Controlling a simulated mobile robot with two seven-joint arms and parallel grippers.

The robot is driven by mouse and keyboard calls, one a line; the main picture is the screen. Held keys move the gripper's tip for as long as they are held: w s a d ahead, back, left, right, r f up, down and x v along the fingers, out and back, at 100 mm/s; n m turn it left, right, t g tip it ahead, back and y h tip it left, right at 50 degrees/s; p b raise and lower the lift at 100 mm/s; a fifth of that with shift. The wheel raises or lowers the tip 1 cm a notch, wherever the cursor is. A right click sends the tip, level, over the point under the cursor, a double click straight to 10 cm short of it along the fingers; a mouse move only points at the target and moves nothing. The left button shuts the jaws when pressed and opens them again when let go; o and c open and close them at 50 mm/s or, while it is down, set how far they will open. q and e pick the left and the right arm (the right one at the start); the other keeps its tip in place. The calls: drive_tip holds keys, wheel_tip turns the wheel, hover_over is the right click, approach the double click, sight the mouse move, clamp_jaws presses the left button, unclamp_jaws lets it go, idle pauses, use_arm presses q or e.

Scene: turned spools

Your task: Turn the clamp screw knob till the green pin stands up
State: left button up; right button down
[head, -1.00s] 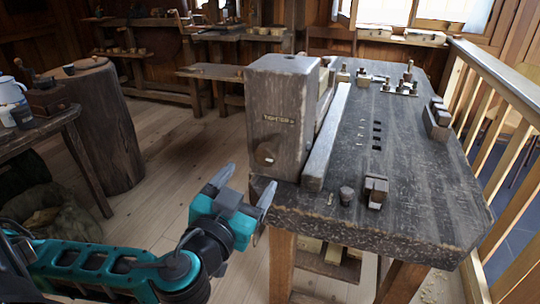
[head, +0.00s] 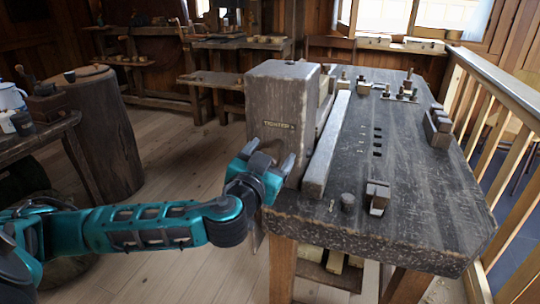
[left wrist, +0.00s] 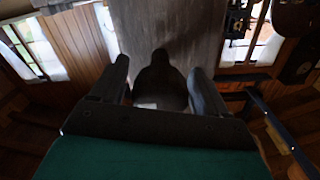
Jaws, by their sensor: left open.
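The clamp is a tall grey wooden block (head: 284,98) at the near left corner of the workbench, with a lettered label on its front face. The knob (head: 262,160) is low on that face and mostly hidden by my gripper. In the left wrist view the knob (left wrist: 160,82) is a dark rounded shape. My left gripper (head: 267,157) is open at the knob, with one finger on either side. In the left wrist view the gripper (left wrist: 161,80) shows a gap between each finger and the knob. I cannot make out a green pin. My right gripper is not in view.
The workbench top (head: 400,150) carries a dark peg (head: 347,200), a small block (head: 377,197) and several metal fittings at the back. A wooden railing (head: 500,95) runs along the right. A stump (head: 105,130) stands left. The floor between is clear.

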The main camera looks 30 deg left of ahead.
use_arm(q)
drive_tip(key=c, duration=1)
drive_tip(key=shift+c, duration=0.2)
drive_tip(key=shift+m, duration=0.4)
